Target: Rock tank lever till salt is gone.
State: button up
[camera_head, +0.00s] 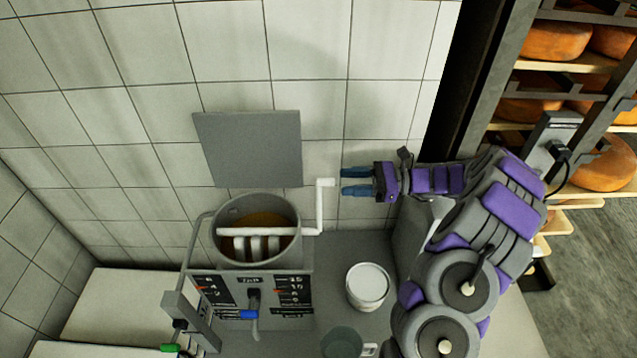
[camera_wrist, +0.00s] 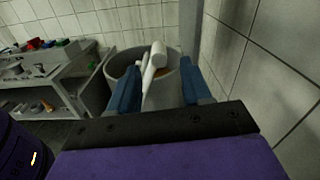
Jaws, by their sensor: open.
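The grey round tank (camera_head: 232,213) stands by the tiled wall with amber liquid inside. Its white lever (camera_head: 319,210) runs across the tank as a bar with paddles, then bends up at the right to a short handle. I cannot make out any salt in the tank.
A white bucket (camera_head: 368,290) and a greenish jug (camera_head: 342,344) stand on the grey counter right of the tank. A blue-handled tap (camera_head: 248,314) is on the tank's front. A grey panel (camera_head: 250,148) is behind. Cheese wheels (camera_head: 555,41) fill a rack at the right.

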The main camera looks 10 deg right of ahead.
aim_at(322, 182)
jog(key=a, duration=0.2)
jog(key=w+a, duration=0.1)
jog(key=a, duration=0.5)
jog(key=shift+w+a+b, duration=0.2)
jog(key=shift+w+b, duration=0.1)
jog(key=shift+b, duration=0.05)
jog(key=shift+c, duration=0.3)
jog(key=shift+r, duration=0.1)
grip_shut()
